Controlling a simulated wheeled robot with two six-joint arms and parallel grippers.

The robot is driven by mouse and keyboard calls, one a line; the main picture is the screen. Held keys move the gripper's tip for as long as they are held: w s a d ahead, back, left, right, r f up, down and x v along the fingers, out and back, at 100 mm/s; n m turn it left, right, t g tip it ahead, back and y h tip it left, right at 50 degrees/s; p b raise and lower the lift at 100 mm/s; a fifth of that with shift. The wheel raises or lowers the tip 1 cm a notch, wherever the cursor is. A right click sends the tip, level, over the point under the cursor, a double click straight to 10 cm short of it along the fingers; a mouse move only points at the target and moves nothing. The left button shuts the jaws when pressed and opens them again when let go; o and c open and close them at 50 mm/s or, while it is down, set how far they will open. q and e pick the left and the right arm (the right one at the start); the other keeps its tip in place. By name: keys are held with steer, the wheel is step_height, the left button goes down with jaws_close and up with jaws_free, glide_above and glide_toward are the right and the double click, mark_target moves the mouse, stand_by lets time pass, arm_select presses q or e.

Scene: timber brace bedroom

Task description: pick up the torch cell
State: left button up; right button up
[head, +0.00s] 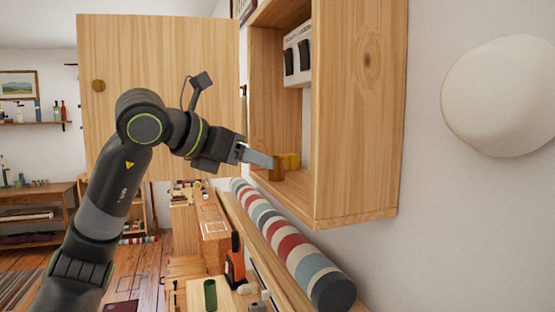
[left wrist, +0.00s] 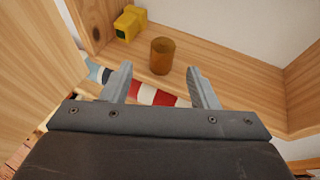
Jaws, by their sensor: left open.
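A short amber-brown cylinder (left wrist: 161,56), which looks like the torch cell, stands upright on the floor of the open wooden cabinet (head: 360,130). In the head view the cylinder (head: 277,173) is partly behind my left fingers. My left gripper (head: 262,158) reaches in at the cabinet's open front. In the left wrist view its two fingers (left wrist: 159,80) are apart, with the cylinder beyond and between their tips. Nothing is held. Whether a finger touches the cylinder cannot be told. My right gripper is not in view.
A yellow block-like object (left wrist: 128,22) sits beside the cylinder, and also shows in the head view (head: 291,160). The cabinet door (head: 150,60) stands open at left. Below are a striped roll (head: 290,245), an orange-black tool (head: 235,265) and a green cylinder (head: 210,294).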

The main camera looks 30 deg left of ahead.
mark_target(276, 167)
arm_select(q)
steer(key=p+x, duration=0.3)
steer(key=x, duration=0.3)
steer(key=shift+d+p, duration=0.15)
steer(key=shift+p, duration=0.15)
steer(key=shift+w+d+f, duration=0.1)
steer(key=shift+w+f, duration=0.1)
steer(key=shift+w, duration=0.1)
steer(key=shift+s, duration=0.1)
steer(key=c, duration=1.1)
steer(key=shift+o, duration=0.2)
